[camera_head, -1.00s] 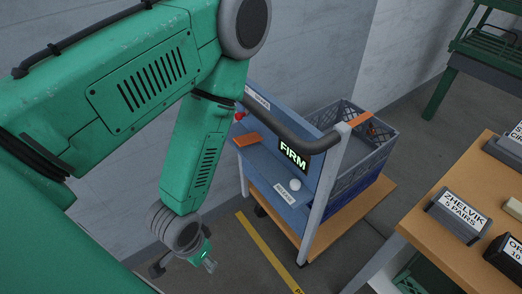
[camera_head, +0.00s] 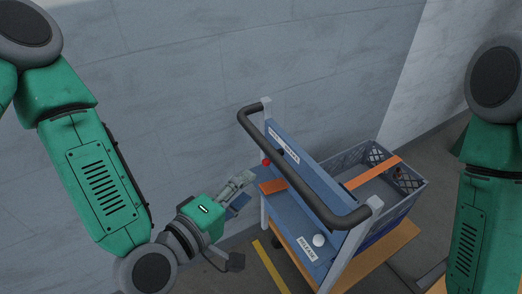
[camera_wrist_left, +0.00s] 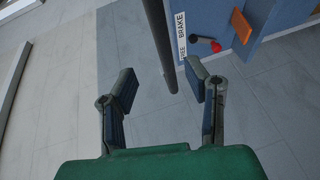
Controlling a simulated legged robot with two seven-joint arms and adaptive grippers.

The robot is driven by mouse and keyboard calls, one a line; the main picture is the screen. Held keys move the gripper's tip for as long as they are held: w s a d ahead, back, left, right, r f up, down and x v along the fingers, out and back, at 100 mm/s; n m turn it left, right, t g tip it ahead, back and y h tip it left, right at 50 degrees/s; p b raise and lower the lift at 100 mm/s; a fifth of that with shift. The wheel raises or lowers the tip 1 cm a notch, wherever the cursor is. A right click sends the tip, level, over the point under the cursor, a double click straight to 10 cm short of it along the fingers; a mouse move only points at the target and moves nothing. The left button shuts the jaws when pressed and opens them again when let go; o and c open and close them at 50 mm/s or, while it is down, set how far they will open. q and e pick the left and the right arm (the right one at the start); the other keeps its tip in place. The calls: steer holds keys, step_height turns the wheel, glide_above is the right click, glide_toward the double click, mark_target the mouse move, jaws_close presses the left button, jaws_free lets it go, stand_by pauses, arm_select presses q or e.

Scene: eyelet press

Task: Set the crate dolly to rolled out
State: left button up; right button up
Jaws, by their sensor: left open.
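The crate dolly (camera_head: 372,264) has a wooden deck, a blue front panel (camera_head: 315,197) and a dark push handle (camera_head: 291,178). A grey crate (camera_head: 415,190) with an orange strap sits on it. A red-knobbed lever (camera_head: 265,162) is on the panel's left side; in the left wrist view the red knob (camera_wrist_left: 216,46) shows beside a FREE/BRAKE label (camera_wrist_left: 181,37). I cannot tell its setting. My left gripper (camera_head: 242,192) is open and empty, left of the panel. In the left wrist view the handle bar (camera_wrist_left: 160,42) crosses the gap between the fingertips (camera_wrist_left: 165,83). My right gripper is out of view.
An orange tab (camera_head: 272,187) and a white knob (camera_head: 319,240) by a RELEASE label (camera_head: 307,250) are on the panel. A yellow floor line (camera_head: 268,266) runs in front of the dolly. A grey wall (camera_head: 220,80) stands behind. Grey floor lies left of the dolly.

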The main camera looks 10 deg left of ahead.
mark_target(276, 159)
arm_select(q)
steer(key=x, duration=0.4)
steer(key=a+x, duration=0.1)
steer(key=x, duration=0.2)
steer(key=shift+w+f, duration=0.2)
steer(key=shift+w, duration=0.25)
steer(key=x, duration=0.4)
steer(key=d+x, duration=0.1)
steer(key=x, duration=0.1)
steer(key=shift+s+p, duration=0.35)
steer(key=shift+a, duration=0.45)
steer(key=shift+c, duration=1.3)
jaws_close()
